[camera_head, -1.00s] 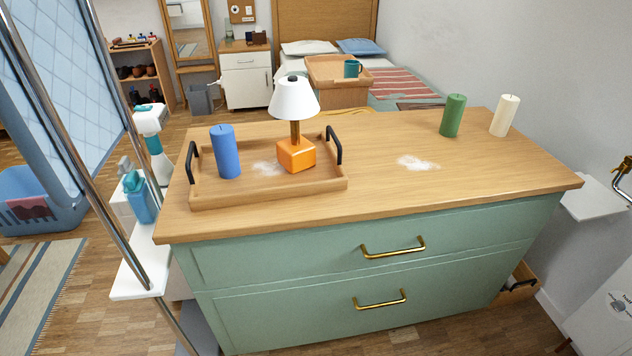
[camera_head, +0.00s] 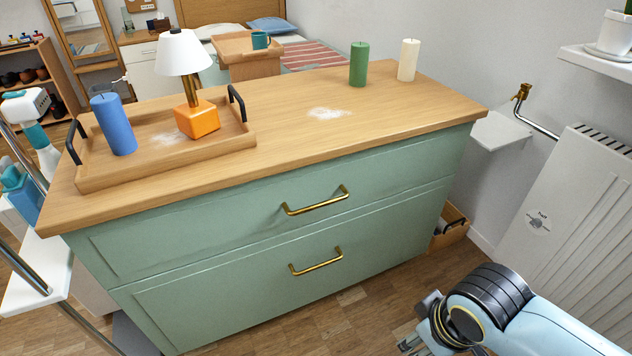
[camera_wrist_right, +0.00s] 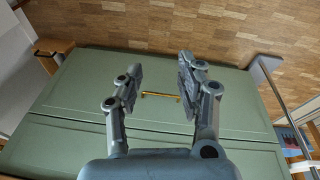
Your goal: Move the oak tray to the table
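The oak tray (camera_head: 170,169) with black handles lies on the wooden top of a green dresser, at the left in the head view. A blue candle (camera_head: 113,124) and an orange-based lamp (camera_head: 197,119) stand in it, beside a patch of white powder. My right gripper (camera_wrist_right: 158,68) is open and empty in the right wrist view. Its fingers are spread in front of the green drawer fronts, with a gold handle (camera_wrist_right: 160,96) seen between them. In the head view my right arm comes in at the lower right. My left gripper is not in view.
A green candle (camera_head: 359,64), a cream candle (camera_head: 408,60) and white powder (camera_head: 328,113) are on the dresser's right half. Both drawers look shut. A wooden stand (camera_head: 240,62) with a teal mug (camera_head: 261,40) is behind. A radiator (camera_head: 575,220) stands at right.

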